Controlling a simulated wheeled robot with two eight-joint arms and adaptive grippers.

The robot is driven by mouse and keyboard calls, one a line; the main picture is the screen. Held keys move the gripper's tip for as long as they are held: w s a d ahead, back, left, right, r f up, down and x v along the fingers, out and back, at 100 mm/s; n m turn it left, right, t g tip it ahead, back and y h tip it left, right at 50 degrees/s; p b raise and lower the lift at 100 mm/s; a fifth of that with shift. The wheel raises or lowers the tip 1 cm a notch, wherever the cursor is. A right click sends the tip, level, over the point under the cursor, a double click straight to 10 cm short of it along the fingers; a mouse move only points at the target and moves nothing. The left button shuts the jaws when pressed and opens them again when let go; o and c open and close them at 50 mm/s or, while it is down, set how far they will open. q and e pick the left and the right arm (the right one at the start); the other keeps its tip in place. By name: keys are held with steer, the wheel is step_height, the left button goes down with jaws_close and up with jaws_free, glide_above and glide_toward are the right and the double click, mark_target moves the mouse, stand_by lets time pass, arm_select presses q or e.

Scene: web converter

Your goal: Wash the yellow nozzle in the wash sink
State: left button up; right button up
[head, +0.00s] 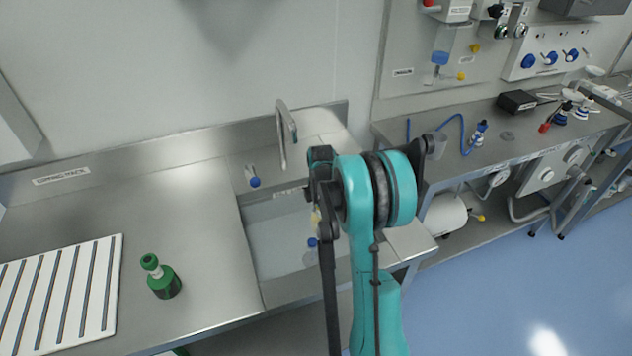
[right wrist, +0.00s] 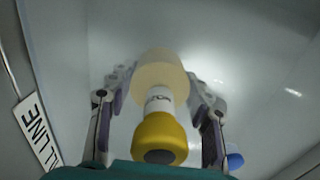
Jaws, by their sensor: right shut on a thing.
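The yellow nozzle (right wrist: 162,136) has a yellow cap with a dark end, a white neck with small print and a pale yellow wide part. My right gripper (right wrist: 156,92) has a finger on each side of it and is shut on it. In the head view, only a small yellow patch of the nozzle (head: 316,215) shows beside my teal right arm, above the wash sink (head: 270,240). The sink is a steel basin with a pale, glossy interior. The arm hides its right part and most of the gripper. My left gripper is not in view.
A tall faucet (head: 284,135) and a blue-tipped fitting (head: 253,180) stand behind the basin. A blue-topped item (head: 312,243) shows in the basin. A green nozzle (head: 165,283) and a white slotted drying rack (head: 105,270) are on the left counter. Another bench (head: 510,140) stands right.

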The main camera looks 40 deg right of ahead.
steer(key=shift+w+a, duration=0.25)
steer(key=shift+a, duration=0.5)
steer(key=shift+w+a, duration=0.2)
steer(key=shift+a, duration=0.6)
steer(key=shift+w+a, duration=0.25)
steer(key=shift+a, duration=0.5)
steer(key=shift+s+d, duration=0.35)
steer(key=shift+d, duration=0.75)
steer(key=shift+s+d, duration=0.3)
steer(key=shift+d, duration=0.8)
steer(key=shift+s+d, duration=0.35)
steer(key=shift+d, duration=0.75)
steer(key=shift+w+a, duration=0.25)
steer(key=shift+a, duration=0.6)
steer(key=shift+w+a, duration=0.25)
steer(key=shift+a, duration=0.55)
step_height(320, 180, up, 17)
steer(key=p, duration=1.1)
steer(key=shift+p, duration=0.35)
steer(key=shift+s, duration=0.1)
